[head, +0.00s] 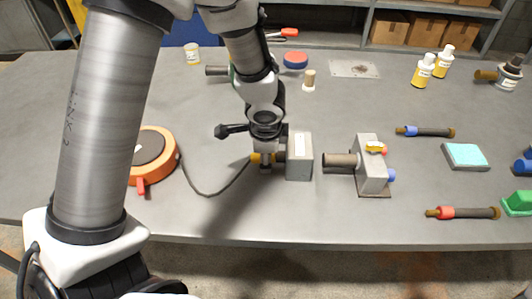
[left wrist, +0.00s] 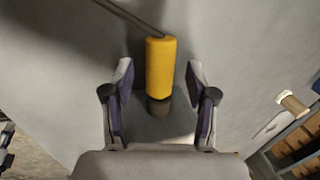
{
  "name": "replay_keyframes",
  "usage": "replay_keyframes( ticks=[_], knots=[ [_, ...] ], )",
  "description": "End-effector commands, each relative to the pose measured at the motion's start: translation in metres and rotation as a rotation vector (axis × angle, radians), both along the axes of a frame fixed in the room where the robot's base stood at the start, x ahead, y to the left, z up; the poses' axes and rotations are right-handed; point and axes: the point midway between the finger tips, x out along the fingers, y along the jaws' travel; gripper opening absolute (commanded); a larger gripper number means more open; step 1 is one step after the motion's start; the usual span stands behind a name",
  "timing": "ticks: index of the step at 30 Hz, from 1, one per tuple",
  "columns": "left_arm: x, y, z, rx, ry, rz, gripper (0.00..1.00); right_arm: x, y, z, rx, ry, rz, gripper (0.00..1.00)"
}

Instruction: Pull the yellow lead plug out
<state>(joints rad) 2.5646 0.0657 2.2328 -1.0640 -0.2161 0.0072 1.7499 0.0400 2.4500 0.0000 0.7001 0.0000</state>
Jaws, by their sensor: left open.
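The yellow lead plug (head: 256,158) sits at the left side of a grey box (head: 299,157), partly hidden behind my left gripper (head: 267,165) in the head view. A dark lead (head: 213,193) runs from it to an orange reel (head: 165,163). In the left wrist view the yellow plug (left wrist: 160,62) meets a dark round socket (left wrist: 159,107). My left gripper (left wrist: 159,70) is open there, with one finger on each side of the plug and a visible gap on both sides. My right gripper is not in view.
Right of the grey box stands a grey block (head: 369,165) with a brown cylinder facing it. A blue-tipped tool (head: 428,132), a red-tipped tool (head: 465,212) and a teal pad (head: 466,156) lie further right. The table's front edge is clear.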

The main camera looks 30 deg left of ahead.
Motion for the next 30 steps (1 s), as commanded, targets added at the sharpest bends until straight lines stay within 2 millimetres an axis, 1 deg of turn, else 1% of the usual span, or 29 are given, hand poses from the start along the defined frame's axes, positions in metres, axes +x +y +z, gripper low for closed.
replay_keyframes(
  ticks=[2,5,6,7,10,11,12,13,17,30],
  knots=[
    [0.0,0.0,0.001,0.0,0.0,0.0,0.57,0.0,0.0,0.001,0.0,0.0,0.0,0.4],
    [0.0,0.0,0.001,0.0,0.0,0.0,0.26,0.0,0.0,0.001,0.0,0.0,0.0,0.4],
    [0.0,0.0,0.001,0.0,0.0,0.0,0.11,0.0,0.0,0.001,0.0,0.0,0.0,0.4],
    [0.0,0.0,0.001,0.0,0.0,0.0,0.01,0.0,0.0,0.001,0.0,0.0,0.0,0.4],
    [0.0,0.0,0.001,0.0,0.0,0.0,0.0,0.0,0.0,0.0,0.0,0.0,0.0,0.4],
    [0.0,0.0,0.001,0.0,0.0,0.0,0.23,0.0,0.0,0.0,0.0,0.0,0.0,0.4],
    [0.0,0.0,0.001,0.0,0.0,0.0,0.09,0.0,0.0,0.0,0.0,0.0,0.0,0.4],
    [0.0,0.0,0.001,0.0,0.0,0.0,0.0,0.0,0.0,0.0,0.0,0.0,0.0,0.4],
    [0.0,0.0,0.0,0.0,0.0,0.0,0.0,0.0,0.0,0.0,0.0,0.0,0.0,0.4],
    [-0.006,0.01,-0.001,0.0,0.0,0.002,0.0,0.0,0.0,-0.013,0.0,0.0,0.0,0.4]
  ],
)
